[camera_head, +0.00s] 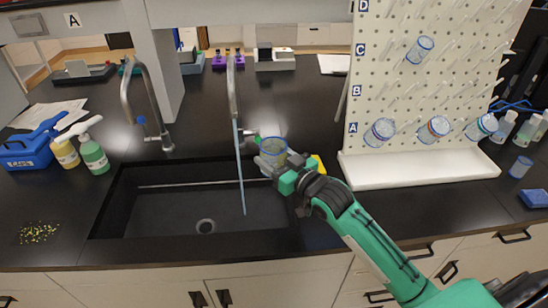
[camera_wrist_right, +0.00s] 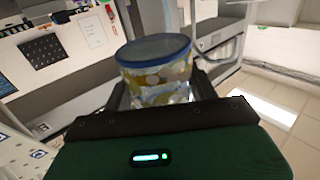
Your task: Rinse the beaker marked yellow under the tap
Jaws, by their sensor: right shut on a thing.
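The beaker (camera_head: 272,148) is clear with a blue rim and yellow patches. My right gripper (camera_head: 282,170) is shut on it at the right edge of the sink. The right wrist view shows the beaker (camera_wrist_right: 157,62) between the fingers, rim away from the palm. The right tap (camera_head: 232,85) has a thin pale-blue stream (camera_head: 241,175) falling into the black sink (camera_head: 160,212). The beaker appears just right of this stream; I cannot tell whether water touches it. My left gripper is out of view.
A left tap (camera_head: 135,95) shows no stream. A white pegboard (camera_head: 400,85) at right holds several beakers. A blue caddy (camera_head: 25,158) and two bottles (camera_head: 66,153) (camera_head: 93,155) stand left. Yellow specks (camera_head: 38,233) lie on the left counter. A yellow item (camera_head: 318,163) is partly hidden behind my gripper.

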